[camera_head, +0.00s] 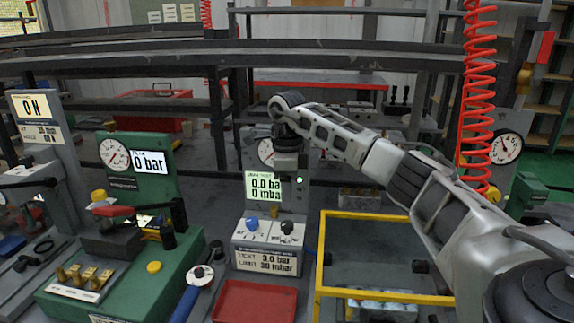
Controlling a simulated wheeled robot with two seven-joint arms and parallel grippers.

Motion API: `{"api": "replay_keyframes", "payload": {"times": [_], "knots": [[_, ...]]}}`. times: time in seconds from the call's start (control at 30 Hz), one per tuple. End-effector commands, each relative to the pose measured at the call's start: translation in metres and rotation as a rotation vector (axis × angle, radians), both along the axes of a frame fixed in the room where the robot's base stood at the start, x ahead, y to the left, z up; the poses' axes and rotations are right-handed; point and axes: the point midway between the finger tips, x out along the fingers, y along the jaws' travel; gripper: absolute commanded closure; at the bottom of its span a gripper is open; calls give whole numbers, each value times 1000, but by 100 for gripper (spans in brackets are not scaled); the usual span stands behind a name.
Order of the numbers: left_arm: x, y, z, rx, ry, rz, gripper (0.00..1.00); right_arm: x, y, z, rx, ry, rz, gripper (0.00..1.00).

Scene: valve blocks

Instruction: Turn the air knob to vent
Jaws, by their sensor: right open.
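A grey test stand has a round gauge (266,151) and a lit display (264,187) reading 0.0 ba and 0 mba, cut off at its right edge. A white box below it carries a blue knob (252,224) and a black knob (287,227), side by side. Their small labels are too blurred to read, so I cannot tell which is the air knob or where it points. My right gripper (289,168) points down in front of the stand, above the knobs and apart from them. It is open; its fingers are dark and hard to make out. My left gripper is not in view.
A red tray (255,301) lies in front of the box. A yellow frame (384,297) stands to its right. A red coiled hose (478,95) hangs at the right.

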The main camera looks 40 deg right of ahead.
Motion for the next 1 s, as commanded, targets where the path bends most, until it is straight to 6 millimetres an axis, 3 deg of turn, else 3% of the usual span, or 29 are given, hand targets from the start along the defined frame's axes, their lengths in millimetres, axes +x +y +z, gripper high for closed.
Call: {"api": "replay_keyframes", "payload": {"times": [0.2, 0.4, 1.0], "knots": [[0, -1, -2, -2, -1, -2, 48, 1, 0, 50, 1, -5, 0, 48], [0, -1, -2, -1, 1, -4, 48, 0, 0, 74, 0, -1, -1, 48], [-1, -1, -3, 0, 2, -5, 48, 0, 0, 80, 0, 0, 0, 48]]}}
